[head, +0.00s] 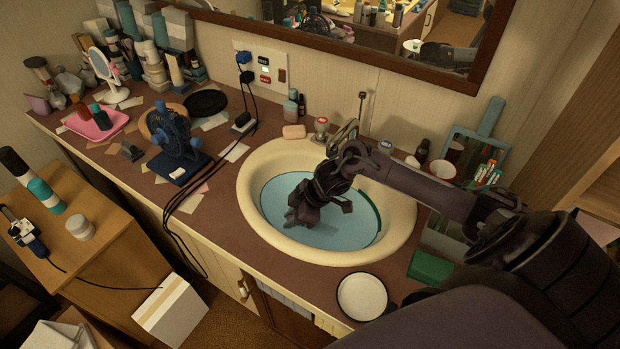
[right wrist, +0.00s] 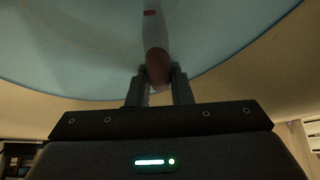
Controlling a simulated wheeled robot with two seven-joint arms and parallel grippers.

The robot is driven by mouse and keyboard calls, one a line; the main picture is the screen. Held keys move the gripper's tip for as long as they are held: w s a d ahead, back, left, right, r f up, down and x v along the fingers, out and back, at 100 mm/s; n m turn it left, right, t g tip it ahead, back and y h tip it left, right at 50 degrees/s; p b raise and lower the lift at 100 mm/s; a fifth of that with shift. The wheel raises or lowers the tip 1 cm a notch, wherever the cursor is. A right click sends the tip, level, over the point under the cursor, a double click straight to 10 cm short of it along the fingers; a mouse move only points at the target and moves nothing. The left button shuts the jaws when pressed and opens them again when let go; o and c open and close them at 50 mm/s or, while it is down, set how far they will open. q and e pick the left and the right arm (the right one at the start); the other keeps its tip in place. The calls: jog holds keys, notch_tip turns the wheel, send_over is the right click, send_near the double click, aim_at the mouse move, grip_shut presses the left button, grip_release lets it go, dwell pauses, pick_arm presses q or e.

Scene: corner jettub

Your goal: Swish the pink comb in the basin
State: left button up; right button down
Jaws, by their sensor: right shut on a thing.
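The oval basin (head: 254,174) has a cream rim and is set in the brown counter, with pale blue water (head: 340,228) inside. My right gripper (head: 295,216) reaches into the basin from the right, low over or at the water. In the right wrist view its fingers (right wrist: 158,82) are closed on a rounded reddish-pink piece, which I take for the pink comb (right wrist: 157,66). A pale strip with a red mark extends beyond it over the blue. The comb is hidden by the gripper in the head view. My left gripper is not in view.
A faucet (head: 345,134) stands behind the basin. A blue fan (head: 176,150) and black cables lie left. A mirror hangs above.

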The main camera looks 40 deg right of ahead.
jog(key=shift+f, duration=0.1)
dwell(0.3)
jog(key=shift+w+a, duration=0.2)
jog(key=shift+w, duration=0.35)
jog(key=shift+s+d+p, duration=0.25)
jog(key=shift+s+p, duration=0.25)
jog(key=shift+s, duration=0.05)
dwell(0.4)
notch_tip(320, 180, up, 10)
jog(key=p, duration=1)
dwell(1.0)
